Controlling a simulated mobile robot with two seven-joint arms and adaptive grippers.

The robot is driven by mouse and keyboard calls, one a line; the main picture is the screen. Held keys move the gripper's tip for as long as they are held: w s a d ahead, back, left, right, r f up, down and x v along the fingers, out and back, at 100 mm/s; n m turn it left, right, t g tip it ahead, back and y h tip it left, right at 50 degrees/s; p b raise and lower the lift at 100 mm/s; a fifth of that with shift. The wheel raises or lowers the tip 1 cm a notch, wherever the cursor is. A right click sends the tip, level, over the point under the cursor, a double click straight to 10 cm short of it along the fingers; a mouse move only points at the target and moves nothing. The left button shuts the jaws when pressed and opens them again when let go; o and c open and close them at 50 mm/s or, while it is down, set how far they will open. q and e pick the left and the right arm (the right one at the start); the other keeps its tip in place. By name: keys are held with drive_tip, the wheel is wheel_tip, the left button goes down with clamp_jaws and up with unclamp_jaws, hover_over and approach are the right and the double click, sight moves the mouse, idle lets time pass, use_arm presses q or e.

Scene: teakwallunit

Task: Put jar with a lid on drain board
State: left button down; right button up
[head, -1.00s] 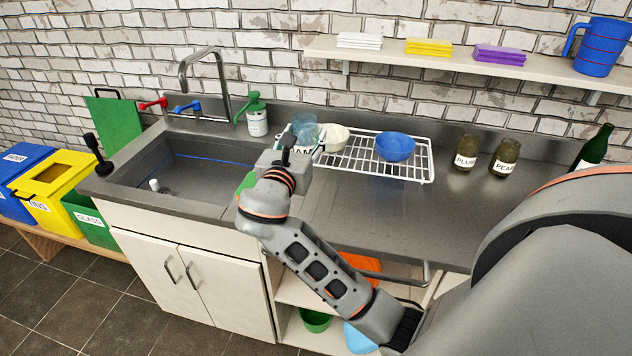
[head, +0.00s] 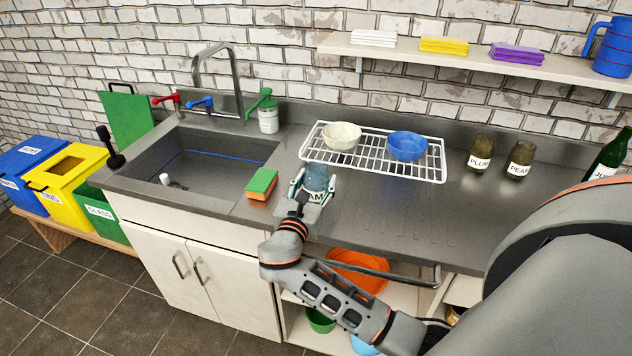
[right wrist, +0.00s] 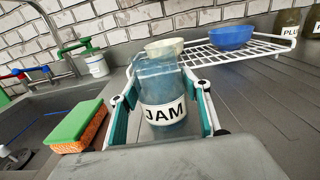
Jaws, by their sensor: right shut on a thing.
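My right gripper (head: 313,192) is shut on a bluish glass jar (head: 316,177) with a white JAM label. In the right wrist view the jar (right wrist: 164,112) stands roughly upright between the teal finger pads; I cannot clearly make out its lid. The jar is over the counter, right of the sponge and in front of the white wire rack (head: 371,167). I cannot tell whether its base touches the counter. The grooved steel surface (head: 400,225) extends to its right. The rack holds a cream bowl and a blue bowl. My left gripper is not in view.
A green-and-orange sponge (head: 261,185) lies between the jar and the sink (head: 190,165). The cream bowl (head: 341,136) and blue bowl (head: 407,146) are behind. PLUM (head: 479,153) and PEAR (head: 519,158) jars and a green bottle (head: 608,155) stand farther right. The mid-right counter is clear.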

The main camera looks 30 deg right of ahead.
drive_tip(key=o, duration=1.2)
drive_tip(key=shift+f, duration=0.1)
drive_tip(key=shift+o, duration=0.2)
drive_tip(key=v, duration=1.2)
drive_tip(key=shift+r+b, duration=0.2)
drive_tip(key=shift+b, duration=0.15)
drive_tip(key=shift+a, duration=0.1)
